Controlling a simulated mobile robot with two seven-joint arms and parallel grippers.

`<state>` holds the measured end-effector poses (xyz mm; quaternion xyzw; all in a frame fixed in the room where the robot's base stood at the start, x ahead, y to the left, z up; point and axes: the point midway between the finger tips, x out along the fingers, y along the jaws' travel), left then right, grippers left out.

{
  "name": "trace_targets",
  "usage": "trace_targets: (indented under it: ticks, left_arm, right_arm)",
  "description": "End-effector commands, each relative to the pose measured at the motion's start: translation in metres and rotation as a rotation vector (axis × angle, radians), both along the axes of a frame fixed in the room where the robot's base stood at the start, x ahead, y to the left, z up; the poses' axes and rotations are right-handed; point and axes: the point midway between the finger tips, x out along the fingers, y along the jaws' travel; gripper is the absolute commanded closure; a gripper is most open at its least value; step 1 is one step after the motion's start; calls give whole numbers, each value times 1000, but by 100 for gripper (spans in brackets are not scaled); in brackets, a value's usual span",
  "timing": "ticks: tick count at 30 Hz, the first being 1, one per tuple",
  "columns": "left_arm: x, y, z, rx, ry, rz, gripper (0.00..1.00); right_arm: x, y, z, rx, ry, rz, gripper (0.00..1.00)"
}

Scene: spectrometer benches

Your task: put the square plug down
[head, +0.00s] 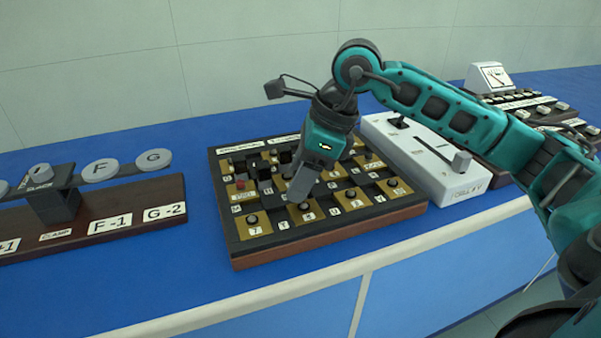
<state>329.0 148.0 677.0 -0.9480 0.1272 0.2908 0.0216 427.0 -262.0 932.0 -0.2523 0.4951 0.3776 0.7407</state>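My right gripper (300,186) reaches down from the right over a dark plug board (406,213) with a wooden front edge. Its grey finger shows as one piece just above the middle of the board, so I cannot tell whether it is open or shut or holds a plug. Dark plug-like pieces stand on the board left of the finger, one of them a dark block (264,172). I cannot tell which piece is the square plug; it may be hidden by the gripper. My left gripper is not in view.
A wooden rack with round lettered discs (154,160) stands at the left. A white box with a slider (432,163) stands close to the board's right side. A meter (489,77) and another dark panel are behind at the right. Blue bench top (170,290) is clear in front.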

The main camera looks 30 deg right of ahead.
Motion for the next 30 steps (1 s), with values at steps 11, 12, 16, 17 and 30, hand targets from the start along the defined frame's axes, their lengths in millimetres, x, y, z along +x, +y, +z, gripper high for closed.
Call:
trace_targets:
  ticks: [11,12,16,17,30]
  left_arm:
    - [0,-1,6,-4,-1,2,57]
    - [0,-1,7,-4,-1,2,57]
    - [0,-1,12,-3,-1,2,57]
    - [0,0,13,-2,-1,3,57]
    - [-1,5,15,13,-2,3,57]
  right_arm:
    - [-1,-4,15,-1,-4,-2,45]
    - [-3,-6,22,-1,-4,-2,45]
    - [-9,-15,49,-1,-5,-3,45]
    - [-11,-17,55,-2,-4,-3,45]
    - [-26,-37,113,-1,-1,0,45]
